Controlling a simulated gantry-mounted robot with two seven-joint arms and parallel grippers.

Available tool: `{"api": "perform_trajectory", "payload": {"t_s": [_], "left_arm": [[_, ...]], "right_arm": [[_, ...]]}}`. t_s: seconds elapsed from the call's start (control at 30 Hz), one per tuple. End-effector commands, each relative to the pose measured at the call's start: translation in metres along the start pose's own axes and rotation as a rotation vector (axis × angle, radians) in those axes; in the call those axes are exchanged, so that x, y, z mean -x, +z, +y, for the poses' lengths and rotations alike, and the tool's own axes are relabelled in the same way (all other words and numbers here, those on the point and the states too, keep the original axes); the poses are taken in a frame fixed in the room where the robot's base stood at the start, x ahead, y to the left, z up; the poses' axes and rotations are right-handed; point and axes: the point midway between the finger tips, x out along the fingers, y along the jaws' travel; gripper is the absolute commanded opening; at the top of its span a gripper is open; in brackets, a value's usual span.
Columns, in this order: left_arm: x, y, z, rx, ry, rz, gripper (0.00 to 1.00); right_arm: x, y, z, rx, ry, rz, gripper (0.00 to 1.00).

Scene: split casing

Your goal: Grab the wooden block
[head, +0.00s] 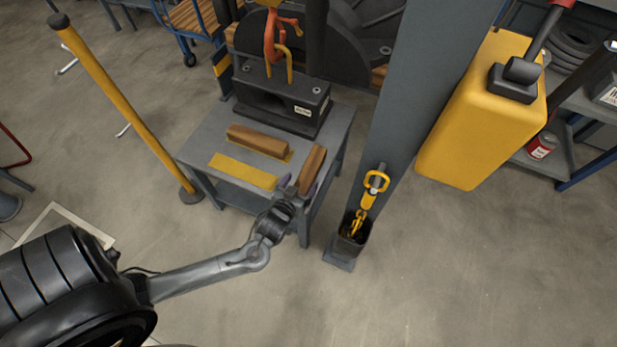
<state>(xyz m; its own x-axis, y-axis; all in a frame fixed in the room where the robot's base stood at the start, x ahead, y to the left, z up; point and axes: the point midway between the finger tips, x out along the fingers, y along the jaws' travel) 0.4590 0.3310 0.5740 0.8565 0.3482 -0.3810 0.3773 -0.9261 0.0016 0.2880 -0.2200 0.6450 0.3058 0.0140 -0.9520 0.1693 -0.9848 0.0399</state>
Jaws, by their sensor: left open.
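One wooden block (258,140) lies on the small grey table over a yellow patch. A second wooden block (313,163) is tilted at the table's right edge, by my left gripper. My left gripper (298,187) is open, with its fingertips at the near end of this second block. The block's near end appears to be between the fingers; whether they touch it I cannot tell. What supports the block's near end is hidden. My right gripper is out of view.
The grey table (205,147) also holds a bare yellow patch (243,171) and a dark metal block (282,98) under an orange hook (275,45). A grey column (405,90) with a chain bin (347,240) stands to the right. A yellow pole (125,105) stands left.

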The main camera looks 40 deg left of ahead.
Motion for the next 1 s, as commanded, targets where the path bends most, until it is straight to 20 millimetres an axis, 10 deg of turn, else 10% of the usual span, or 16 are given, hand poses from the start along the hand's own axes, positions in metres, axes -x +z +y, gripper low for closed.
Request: {"api": "perform_trajectory", "payload": {"t_s": [0.87,1.0], "left_arm": [[-0.055,0.0,0.0,-0.001,0.0,-0.002,0.83],[-0.055,0.0,0.0,-0.001,0.0,-0.001,0.63]], "right_arm": [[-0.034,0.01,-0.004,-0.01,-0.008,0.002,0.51],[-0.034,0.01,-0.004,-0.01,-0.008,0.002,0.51]]}}
